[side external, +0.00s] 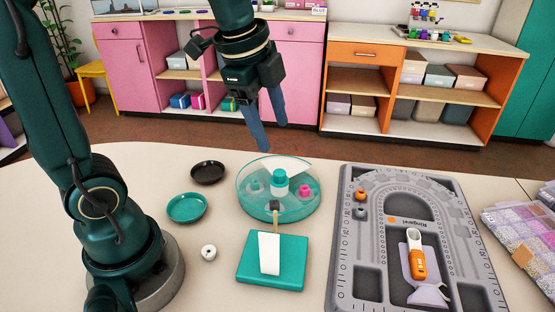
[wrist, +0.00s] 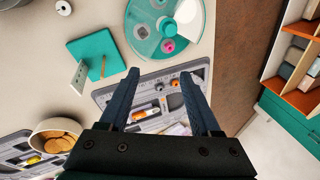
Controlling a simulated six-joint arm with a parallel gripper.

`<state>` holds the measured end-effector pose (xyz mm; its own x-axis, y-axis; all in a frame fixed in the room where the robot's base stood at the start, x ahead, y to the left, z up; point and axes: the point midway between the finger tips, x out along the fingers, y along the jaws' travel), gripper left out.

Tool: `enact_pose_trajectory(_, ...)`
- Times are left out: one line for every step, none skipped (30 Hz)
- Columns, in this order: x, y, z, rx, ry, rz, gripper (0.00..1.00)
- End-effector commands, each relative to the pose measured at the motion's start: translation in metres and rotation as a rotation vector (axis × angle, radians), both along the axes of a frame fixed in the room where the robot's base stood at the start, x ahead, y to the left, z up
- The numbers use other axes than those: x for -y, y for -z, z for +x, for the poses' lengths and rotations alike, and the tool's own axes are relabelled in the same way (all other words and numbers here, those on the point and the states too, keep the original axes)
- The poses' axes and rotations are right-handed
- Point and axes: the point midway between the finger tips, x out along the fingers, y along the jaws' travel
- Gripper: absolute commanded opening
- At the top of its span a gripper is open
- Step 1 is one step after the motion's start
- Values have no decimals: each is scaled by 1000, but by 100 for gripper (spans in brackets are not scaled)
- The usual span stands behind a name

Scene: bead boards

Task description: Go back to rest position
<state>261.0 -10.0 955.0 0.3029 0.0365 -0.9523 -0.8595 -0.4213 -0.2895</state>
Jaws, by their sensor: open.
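My gripper (side external: 264,128) hangs high above the far edge of the table, behind the round teal tray, with its two blue fingers spread apart and nothing between them. In the wrist view my gripper (wrist: 159,82) also shows open and empty, with the grey bead board (wrist: 102,98) below and beyond its fingers. The grey bead board (side external: 345,215) lies on the right half of the table in the side view. An orange and white tool (side external: 416,258) and a few small beads (side external: 360,203) lie on it.
A round clear-lidded teal tray (side external: 247,207) holds a bottle and a pink piece. A teal block (side external: 250,275) bears a white upright piece. A black dish (side external: 208,172), a teal dish (side external: 187,207) and a white bead (side external: 208,253) sit left. A bead case (side external: 520,245) lies right.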

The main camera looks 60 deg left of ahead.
Motion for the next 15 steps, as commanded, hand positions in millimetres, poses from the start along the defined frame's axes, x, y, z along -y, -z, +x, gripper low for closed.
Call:
enact_pose_trajectory(6, -6, -12, 36, -47, -18, 64)
enact_pose_trajectory(8, -8, -19, 53, -82, -32, 64)
enact_pose_trajectory(12, -9, -27, 77, -132, -54, 64)
enact_pose_trajectory(14, -10, -34, 94, -171, -72, 64)
enact_pose_trajectory(17, -10, -40, 111, -213, -92, 64)
enact_pose_trajectory(20, -10, -50, 131, -271, -121, 64)
enact_pose_trajectory(22, -9, -56, 147, -318, -145, 64)
enact_pose_trajectory(24, -7, -63, 161, -368, -171, 64)
enact_pose_trajectory(26, -4, -72, 177, -439, -209, 64)
enact_pose_trajectory(27, -1, -78, 188, -496, -239, 64)
enact_pose_trajectory(29, 3, -84, 197, -556, -270, 64)
enact_pose_trajectory(30, 8, -91, 203, -632, -309, 64)
enact_pose_trajectory(30, 12, -94, 205, -687, -335, 64)
enact_pose_trajectory(31, 16, -98, 205, -740, -358, 64)
enact_pose_trajectory(31, 20, -101, 200, -807, -386, 64)
